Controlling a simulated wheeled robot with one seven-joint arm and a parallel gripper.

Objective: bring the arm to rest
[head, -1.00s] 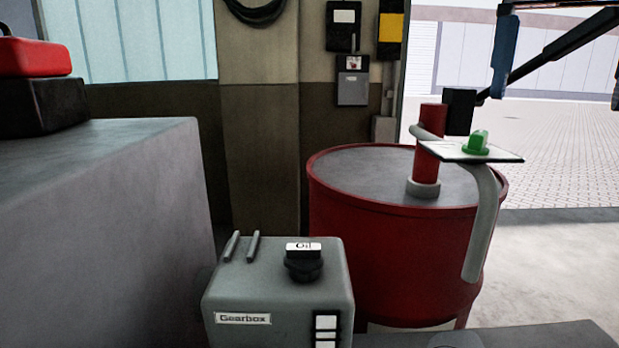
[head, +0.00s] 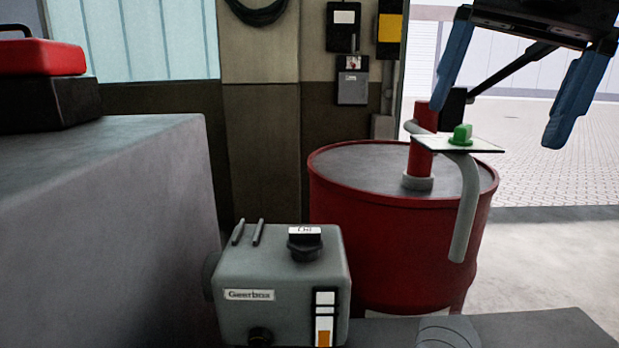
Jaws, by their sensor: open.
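My gripper (head: 498,120) is at the upper right of the head view. Its two blue fingers hang down from a dark body and stand wide apart. Nothing is held between them. The left finger appears close to the black block by the red drum's pump; I cannot tell the gap in depth. The rest of my arm is mostly outside the view.
A red drum (head: 390,250) with a pump, a grey spout (head: 467,205) and a small plate with a green knob (head: 461,135) stands below the gripper. A grey gearbox (head: 275,285) with a black oil cap (head: 305,244) is in front. A large grey block (head: 110,220) fills the left.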

